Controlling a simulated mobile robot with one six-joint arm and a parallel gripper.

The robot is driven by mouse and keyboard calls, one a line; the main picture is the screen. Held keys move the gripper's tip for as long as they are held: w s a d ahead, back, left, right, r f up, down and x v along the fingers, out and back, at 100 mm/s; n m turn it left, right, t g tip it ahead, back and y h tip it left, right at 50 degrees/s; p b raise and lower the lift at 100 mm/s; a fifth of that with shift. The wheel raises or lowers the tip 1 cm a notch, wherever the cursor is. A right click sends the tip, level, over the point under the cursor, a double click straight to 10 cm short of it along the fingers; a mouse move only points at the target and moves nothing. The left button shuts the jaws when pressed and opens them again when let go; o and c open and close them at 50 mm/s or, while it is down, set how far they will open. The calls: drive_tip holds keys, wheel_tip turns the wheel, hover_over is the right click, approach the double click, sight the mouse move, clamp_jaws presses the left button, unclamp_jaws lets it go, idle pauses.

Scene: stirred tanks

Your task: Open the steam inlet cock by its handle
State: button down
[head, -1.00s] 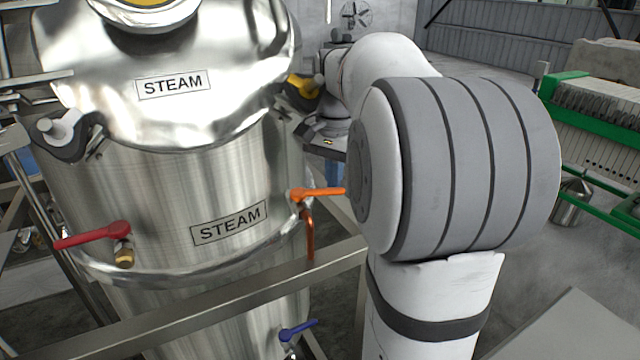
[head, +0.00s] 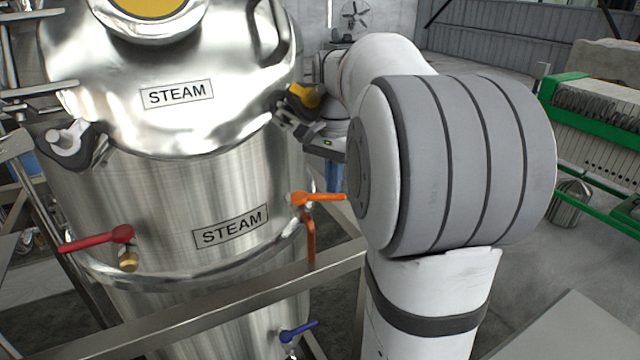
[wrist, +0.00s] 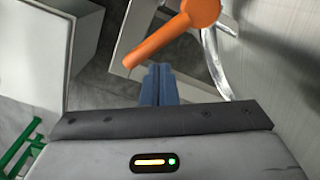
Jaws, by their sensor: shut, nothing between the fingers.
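An orange lever handle (head: 322,197) sticks out from the right side of the steel tank (head: 160,195), beside the lower STEAM label. It also shows in the wrist view (wrist: 170,38), its hub at the top and its free end slanting down to the left. My gripper (wrist: 158,68) has its blue fingers shut together and empty, with their tips close below the handle's free half in the picture. I cannot tell whether they touch it. In the head view the blue fingers (head: 333,178) point down just above the handle, partly hidden by my arm.
A red handle (head: 97,239) and a blue handle (head: 299,331) also sit on the tank. A metal rail (head: 220,302) crosses in front. Dark clamps (head: 300,100) hold the lid near my wrist. A green-framed machine (head: 590,140) stands at the right.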

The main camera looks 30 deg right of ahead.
wheel_tip(320, 180, up, 6)
drive_tip(key=p, duration=0.5)
drive_tip(key=shift+r, duration=0.15)
idle(0.6)
